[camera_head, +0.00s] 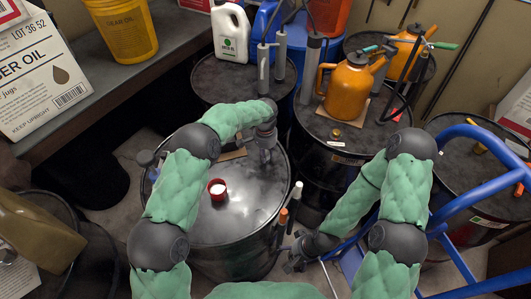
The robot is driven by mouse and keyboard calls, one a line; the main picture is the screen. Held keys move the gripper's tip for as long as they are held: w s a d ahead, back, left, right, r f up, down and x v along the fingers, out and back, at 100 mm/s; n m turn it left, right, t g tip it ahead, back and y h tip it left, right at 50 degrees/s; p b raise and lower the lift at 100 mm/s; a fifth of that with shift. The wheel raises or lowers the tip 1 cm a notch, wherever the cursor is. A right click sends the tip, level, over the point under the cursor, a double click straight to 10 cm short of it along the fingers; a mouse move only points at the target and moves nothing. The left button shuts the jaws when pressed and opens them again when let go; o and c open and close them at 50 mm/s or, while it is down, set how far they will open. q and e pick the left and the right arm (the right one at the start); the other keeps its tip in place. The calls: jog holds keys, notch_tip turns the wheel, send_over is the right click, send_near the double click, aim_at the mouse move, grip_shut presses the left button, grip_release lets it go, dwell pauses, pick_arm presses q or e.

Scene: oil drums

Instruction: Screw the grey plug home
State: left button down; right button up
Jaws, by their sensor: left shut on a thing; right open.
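The black drum (225,225) in front of me has a dark, shiny lid. My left gripper (265,155) points down at the far right part of this lid, near the rim. It is shut on what I take to be the grey plug, which its fingers hide. I cannot tell how deep the plug sits. My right gripper (291,262) is open and empty, low beside the drum's right side.
Orange (283,216) and white-topped (296,192) tools stand at the drum's right side. Behind are more drums, one with an orange can (347,88), one with a white jug (231,35) and grey pumps. A blue frame (460,205) stands right. A bench (110,75) lines the left.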

pick_arm(q)
jog(key=c, duration=0.8)
grip_release()
jog(key=shift+f, duration=0.1)
notch_tip(320, 180, up, 12)
